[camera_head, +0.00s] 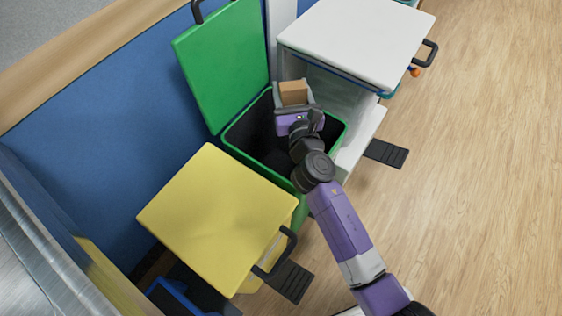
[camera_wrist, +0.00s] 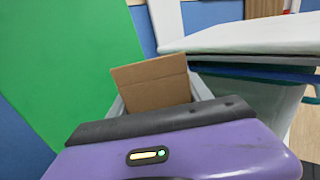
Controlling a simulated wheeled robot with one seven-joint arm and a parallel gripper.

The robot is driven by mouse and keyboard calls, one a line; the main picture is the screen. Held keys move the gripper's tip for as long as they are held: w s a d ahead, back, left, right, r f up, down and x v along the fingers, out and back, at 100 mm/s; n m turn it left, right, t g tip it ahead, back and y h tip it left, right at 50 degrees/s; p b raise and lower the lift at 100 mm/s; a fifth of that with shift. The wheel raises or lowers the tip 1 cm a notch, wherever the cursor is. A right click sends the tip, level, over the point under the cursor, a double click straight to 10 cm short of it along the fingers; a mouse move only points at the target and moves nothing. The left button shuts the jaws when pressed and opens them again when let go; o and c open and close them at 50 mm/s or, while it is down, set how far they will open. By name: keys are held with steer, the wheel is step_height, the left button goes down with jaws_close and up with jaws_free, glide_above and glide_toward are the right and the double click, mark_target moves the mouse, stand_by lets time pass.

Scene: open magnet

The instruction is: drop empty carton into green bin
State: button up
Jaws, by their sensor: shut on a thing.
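The empty carton (camera_head: 293,93) is a small brown cardboard box. My gripper (camera_head: 294,99) is shut on it and holds it over the right part of the green bin's opening. The carton (camera_wrist: 152,84) also shows in the wrist view, beyond the purple gripper body (camera_wrist: 190,155); the fingers are mostly hidden there. The green bin (camera_head: 225,136) stands open, with its green lid (camera_head: 222,62) raised against the blue wall. Its inside is dark and I cannot see what lies in it. The lid (camera_wrist: 65,60) fills the left of the wrist view.
A yellow-lidded bin (camera_head: 215,215), closed, stands at the near left of the green bin. A white-lidded bin (camera_head: 358,40), closed, stands close on the right. Black pedals (camera_head: 386,153) stick out over the wooden floor (camera_head: 480,180), which is clear on the right.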

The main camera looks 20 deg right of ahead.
steer(key=shift+f+b, duration=2.9)
steer(key=shift+b, duration=0.1)
steer(key=o, duration=1.4)
steer(key=shift+s, duration=0.1)
steer(key=s+a, duration=0.1)
steer(key=s, duration=0.6)
steer(key=shift+s+a+p, duration=0.15)
steer(key=shift+s+p, duration=0.15)
steer(key=shift+p, duration=0.15)
